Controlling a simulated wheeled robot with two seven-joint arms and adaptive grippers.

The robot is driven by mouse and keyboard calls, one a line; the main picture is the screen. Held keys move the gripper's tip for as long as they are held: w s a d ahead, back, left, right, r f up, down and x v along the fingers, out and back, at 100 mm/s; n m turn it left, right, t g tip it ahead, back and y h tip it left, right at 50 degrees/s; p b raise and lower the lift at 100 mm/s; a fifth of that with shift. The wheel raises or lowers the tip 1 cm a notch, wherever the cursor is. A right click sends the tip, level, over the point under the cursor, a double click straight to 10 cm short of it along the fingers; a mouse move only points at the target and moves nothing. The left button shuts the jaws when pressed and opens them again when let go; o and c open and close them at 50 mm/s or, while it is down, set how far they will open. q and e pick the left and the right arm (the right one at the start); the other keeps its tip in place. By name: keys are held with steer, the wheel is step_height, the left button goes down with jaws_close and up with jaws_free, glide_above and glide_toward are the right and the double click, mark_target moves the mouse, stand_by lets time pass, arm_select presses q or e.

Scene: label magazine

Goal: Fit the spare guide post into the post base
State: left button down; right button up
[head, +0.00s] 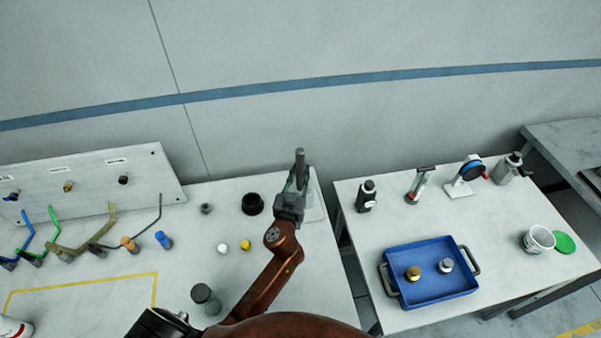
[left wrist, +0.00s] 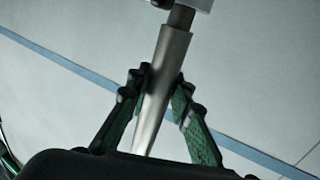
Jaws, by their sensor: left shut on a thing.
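The spare guide post (head: 300,160) is a grey rod standing roughly upright in my left gripper (head: 298,182), above the back right of the left table. In the left wrist view the post (left wrist: 164,85) is a silver tapered shaft between the two green-padded fingers (left wrist: 160,100). Its far end narrows to a dark section below a pale piece cut by the frame edge. A black round holder (head: 252,204) stands on the table just left of the gripper; I cannot tell whether it is the post base. My right gripper is not in view.
A pale tray (head: 316,208) lies partly behind my gripper. White (head: 222,248) and yellow (head: 245,245) caps and a dark cylinder (head: 205,298) stand nearby. A labelled panel (head: 95,182) is at left. A blue tray (head: 430,292) sits on the right table, across a gap.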

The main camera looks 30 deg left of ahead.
arm_select(q)
steer(key=shift+f+b, duration=0.3)
steer(key=shift+f, duration=0.05)
steer(key=c, duration=1.7)
jaws_free()
steer(key=shift+c, duration=0.2)
steer(key=shift+r, duration=0.15)
steer(key=shift+r+p, duration=0.3)
steer(key=shift+p, duration=0.15)
steer(key=shift+r+p, duration=0.45)
steer(key=b+v, duration=0.1)
steer(key=v, duration=1.1)
steer(key=shift+f, duration=0.35)
